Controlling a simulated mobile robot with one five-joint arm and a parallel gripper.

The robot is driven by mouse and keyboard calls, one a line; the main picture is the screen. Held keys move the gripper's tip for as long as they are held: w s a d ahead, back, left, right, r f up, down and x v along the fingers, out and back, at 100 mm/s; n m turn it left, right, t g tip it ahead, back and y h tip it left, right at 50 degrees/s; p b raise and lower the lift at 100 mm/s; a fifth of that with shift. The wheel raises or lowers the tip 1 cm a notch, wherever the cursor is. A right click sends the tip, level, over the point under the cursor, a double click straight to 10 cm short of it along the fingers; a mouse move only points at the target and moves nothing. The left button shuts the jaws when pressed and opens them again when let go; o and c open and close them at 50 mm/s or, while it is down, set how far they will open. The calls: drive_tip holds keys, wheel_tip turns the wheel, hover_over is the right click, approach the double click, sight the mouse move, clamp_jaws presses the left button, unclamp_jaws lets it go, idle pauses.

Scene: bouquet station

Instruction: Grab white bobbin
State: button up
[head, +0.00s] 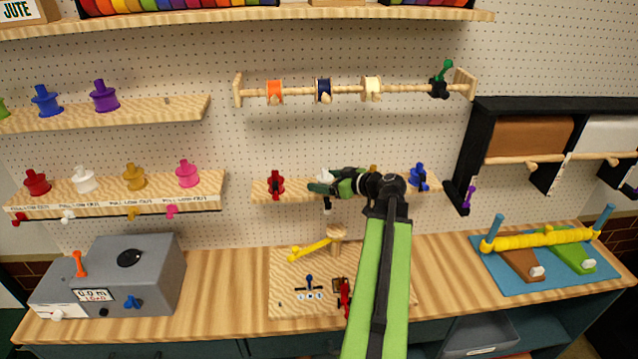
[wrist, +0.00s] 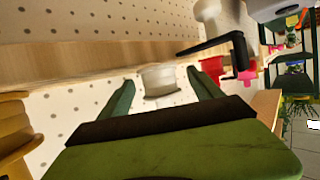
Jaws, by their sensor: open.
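A white bobbin (head: 325,175) shows in part on the small middle shelf, behind my gripper (head: 316,188). In the wrist view, my gripper (wrist: 161,84) is open, with its two green fingers apart. A short white cylindrical piece (wrist: 159,76) shows between and beyond the fingertips, just below a wooden shelf edge. I cannot tell whether a finger touches it. A larger white piece (wrist: 218,18) with a black lever (wrist: 212,46) is above it to the right. Another white bobbin (head: 84,181) stands on the left shelf.
A red spool (head: 275,184) and a blue spool (head: 420,177) flank the white bobbin on the middle shelf (head: 262,194). A board (head: 285,262) with a yellow lever lies on the counter below. A grey machine (head: 140,270) stands at left. Open counter (head: 220,300) lies between them.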

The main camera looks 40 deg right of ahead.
drive_tip(key=shift+s+r, duration=0.15)
drive_tip(key=shift+w, duration=0.3)
drive_tip(key=c, duration=0.7)
drive_tip(key=shift+s, duration=0.2)
drive_tip(key=c, duration=0.5)
drive_tip(key=shift+w, duration=0.1)
drive_tip(key=shift+c, duration=1.2)
drive_tip(key=r+p, duration=0.2)
drive_tip(key=s+r+p, duration=0.1)
drive_tip(key=r+p, duration=0.2)
drive_tip(key=shift+d+r, duration=0.1)
drive_tip(key=shift+d, duration=0.05)
drive_tip(key=s+d+r+p, duration=0.3)
drive_tip(key=s+r+p, duration=0.2)
drive_tip(key=s, duration=0.5)
drive_tip(key=shift+d+r+p, duration=0.25)
drive_tip(key=shift+r+p, duration=0.05)
drive_tip(key=shift+p, duration=0.25)
